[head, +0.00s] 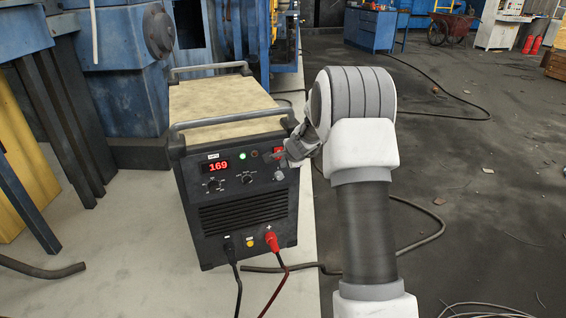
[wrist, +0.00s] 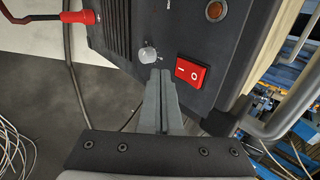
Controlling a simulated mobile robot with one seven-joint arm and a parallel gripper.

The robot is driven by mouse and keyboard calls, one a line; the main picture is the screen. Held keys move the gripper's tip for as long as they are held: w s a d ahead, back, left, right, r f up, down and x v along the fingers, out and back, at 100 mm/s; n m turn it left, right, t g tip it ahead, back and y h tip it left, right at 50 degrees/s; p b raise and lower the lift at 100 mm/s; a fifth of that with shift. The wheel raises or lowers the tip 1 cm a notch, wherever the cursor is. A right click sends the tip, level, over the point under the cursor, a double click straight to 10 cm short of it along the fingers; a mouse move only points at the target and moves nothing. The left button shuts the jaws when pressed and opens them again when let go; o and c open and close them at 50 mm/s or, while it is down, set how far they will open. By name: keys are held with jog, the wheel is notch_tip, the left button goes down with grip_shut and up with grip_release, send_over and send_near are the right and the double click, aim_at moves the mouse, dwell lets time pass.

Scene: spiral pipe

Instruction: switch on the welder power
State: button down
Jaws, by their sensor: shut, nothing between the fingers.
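The welder (head: 245,215) is a dark box with a tan top and two handles, standing in the head view. Its display (head: 215,166) reads 169 in red, and a green lamp (head: 242,156) beside it is lit. The red power switch (wrist: 190,72), marked I and O, is on the front panel; it also shows in the head view (head: 279,150), partly hidden by my gripper. I cannot tell which side is pressed in. My gripper (wrist: 160,76) is shut and empty, its tips in front of the panel beside the switch, near a small grey knob (wrist: 148,55). Contact is unclear.
Black and red cables (head: 272,240) plug into the welder's lower front. A loose hose (head: 300,267) lies on the floor nearby. Blue machinery (head: 115,90) stands behind and left. The dark floor (head: 480,190) to the right is mostly open.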

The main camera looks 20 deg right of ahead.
jog(key=s+r, duration=0.5)
jog(key=s, duration=0.4)
jog(key=shift+s, duration=0.15)
jog(key=s+a+r+n+g+y, duration=0.1)
jog(key=s+a+r+n+y, duration=0.1)
jog(key=s+a+r+n, duration=1.1)
jog(key=s+a+n+g+h, duration=0.15)
jog(key=s+n, duration=0.35)
jog(key=s, duration=1.8)
notch_tip(320, 180, up, 19)
jog(key=p, duration=1.9)
jog(key=shift+w+d+p, duration=0.15)
jog(key=shift+w+p, duration=0.1)
jog(key=shift+p, duration=0.05)
jog(key=shift+f+g+h, duration=0.1)
jog(key=shift+g+h, duration=0.15)
